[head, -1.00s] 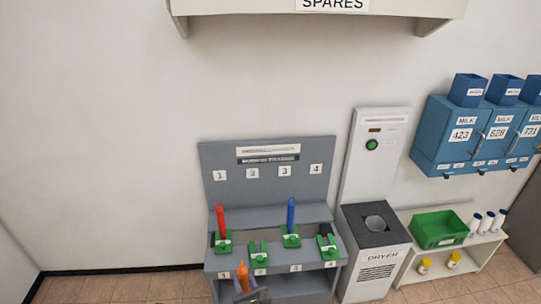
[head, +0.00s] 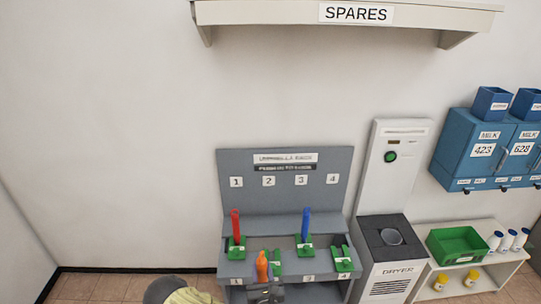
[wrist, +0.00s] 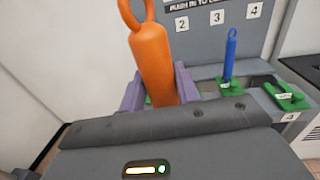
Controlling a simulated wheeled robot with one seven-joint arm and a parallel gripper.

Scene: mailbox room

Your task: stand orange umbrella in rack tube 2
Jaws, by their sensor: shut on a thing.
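The orange umbrella (head: 262,267) is upright, slightly tilted, in front of the rack (head: 232,196). In the wrist view the umbrella (wrist: 155,62) fills the space between the purple fingers of my gripper (wrist: 160,88), which is shut on it, with its ring handle at the top. Tube 2 (head: 275,262), with a green collar, is just behind the umbrella and partly hidden by it. A red umbrella (head: 235,225) stands in tube 1 and a blue umbrella (head: 305,225) in tube 3. The blue one also shows in the wrist view (wrist: 230,55). The umbrella's lower end is hidden.
Tube 4 (head: 343,264) has a green collar and no coloured umbrella in it. The dryer (head: 388,255) stands right of the rack. A low shelf with a green bin (head: 457,245) and bottles is further right. A SPARES shelf (head: 350,14) hangs above. The floor at left is clear.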

